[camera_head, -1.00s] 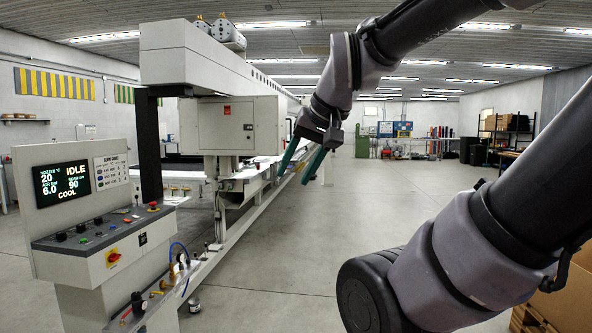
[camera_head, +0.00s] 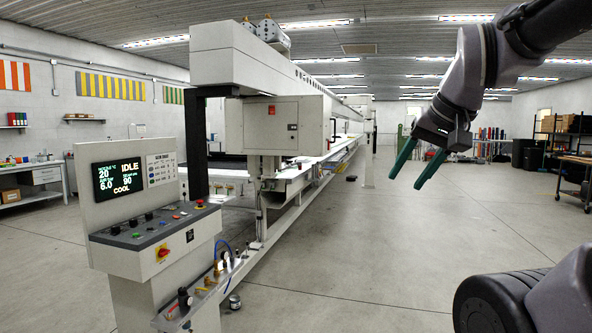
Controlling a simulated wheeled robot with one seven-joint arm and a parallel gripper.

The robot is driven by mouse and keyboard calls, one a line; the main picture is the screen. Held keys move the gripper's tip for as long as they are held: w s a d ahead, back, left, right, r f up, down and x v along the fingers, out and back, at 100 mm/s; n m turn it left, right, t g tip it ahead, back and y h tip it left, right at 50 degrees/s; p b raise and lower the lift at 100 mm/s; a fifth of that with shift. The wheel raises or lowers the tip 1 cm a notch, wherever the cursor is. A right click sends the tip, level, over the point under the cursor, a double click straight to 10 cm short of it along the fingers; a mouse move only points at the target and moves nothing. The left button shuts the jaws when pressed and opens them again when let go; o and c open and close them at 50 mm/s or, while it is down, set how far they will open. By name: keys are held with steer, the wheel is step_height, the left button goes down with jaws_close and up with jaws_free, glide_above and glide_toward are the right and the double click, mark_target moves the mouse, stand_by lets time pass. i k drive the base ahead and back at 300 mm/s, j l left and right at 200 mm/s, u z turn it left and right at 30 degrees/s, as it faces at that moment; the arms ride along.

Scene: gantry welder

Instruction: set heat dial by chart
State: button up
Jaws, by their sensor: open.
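The control console (camera_head: 133,262) stands at the left front with a sloped panel. Its screen (camera_head: 118,178) reads IDLE, 20, 6.0, 90 and COOL. A small chart (camera_head: 161,169) is fixed right of the screen; its text is too small to read. Several black knobs sit on the panel, among them one at the left (camera_head: 115,229) and one near the middle (camera_head: 149,216); I cannot tell which is the heat dial. My gripper (camera_head: 418,168) is open and empty, its green fingers pointing down-left, in the air well right of the console.
The gantry welder (camera_head: 245,65) stretches back behind the console. A red-yellow rotary switch (camera_head: 163,250) and a red stop button (camera_head: 199,203) are on the console. Brass fittings and a blue hose (camera_head: 222,248) stand at its right.

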mark_target(116, 228)
steer(key=i+j, duration=0.25)
steer(key=j, duration=0.25)
steer(key=i+j, duration=0.2)
steer(key=j, duration=0.25)
steer(key=i+j, duration=0.25)
steer(key=j, duration=0.25)
steer(key=i+j, duration=0.2)
steer(key=j, duration=0.3)
steer(key=i+j, duration=0.25)
steer(key=j, duration=0.25)
steer(key=i+j, duration=0.2)
steer(key=j, duration=0.25)
steer(key=i+j, duration=0.25)
steer(key=j, duration=0.25)
steer(key=i+j+u, duration=0.1)
steer(key=j, duration=0.4)
steer(key=i, duration=0.1)
